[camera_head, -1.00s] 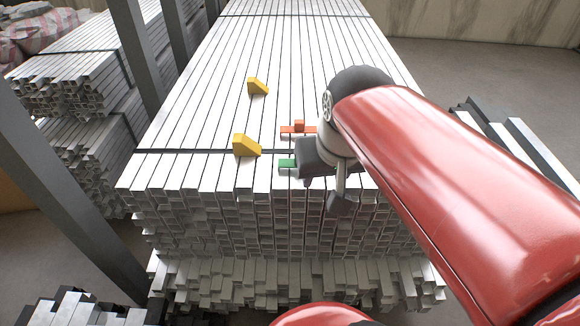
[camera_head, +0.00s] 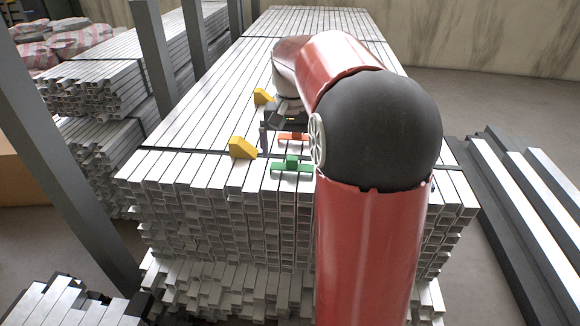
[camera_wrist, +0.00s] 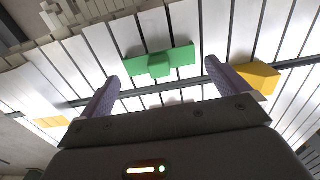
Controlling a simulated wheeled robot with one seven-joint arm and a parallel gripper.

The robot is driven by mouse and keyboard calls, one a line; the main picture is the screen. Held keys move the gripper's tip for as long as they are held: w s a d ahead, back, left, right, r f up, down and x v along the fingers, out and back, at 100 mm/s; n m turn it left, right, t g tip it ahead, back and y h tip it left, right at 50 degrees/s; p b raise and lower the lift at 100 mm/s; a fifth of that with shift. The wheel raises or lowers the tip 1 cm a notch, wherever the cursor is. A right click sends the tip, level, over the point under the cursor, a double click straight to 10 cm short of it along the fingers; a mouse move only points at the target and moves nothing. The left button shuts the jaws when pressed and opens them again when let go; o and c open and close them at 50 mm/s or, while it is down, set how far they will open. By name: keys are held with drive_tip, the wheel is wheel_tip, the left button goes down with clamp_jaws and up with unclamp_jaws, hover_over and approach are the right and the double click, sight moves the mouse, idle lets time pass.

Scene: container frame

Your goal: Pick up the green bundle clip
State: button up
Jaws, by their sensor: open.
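The green bundle clip (camera_head: 291,164) lies on top of the stack of metal tubes near its front end, across the tube tops. It has a flat bar with a raised block in the middle. In the wrist view the green clip (camera_wrist: 160,62) shows beyond and between the fingertips, apart from them. My gripper (camera_wrist: 162,77) is open, with nothing between its fingers. In the head view it hangs behind the green clip, over the stack, mostly hidden by my arm.
An orange clip (camera_head: 292,137) lies just behind the green one. Two yellow wedges (camera_head: 243,147) (camera_head: 263,96) sit to the left on the tube stack (camera_head: 190,165). A dark strap crosses the stack. A grey post (camera_head: 65,185) stands at left.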

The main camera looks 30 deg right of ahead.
sight(292, 158)
wheel_tip(292, 158, down, 4)
drive_tip(key=shift+f, duration=0.1)
drive_tip(key=c, duration=0.6)
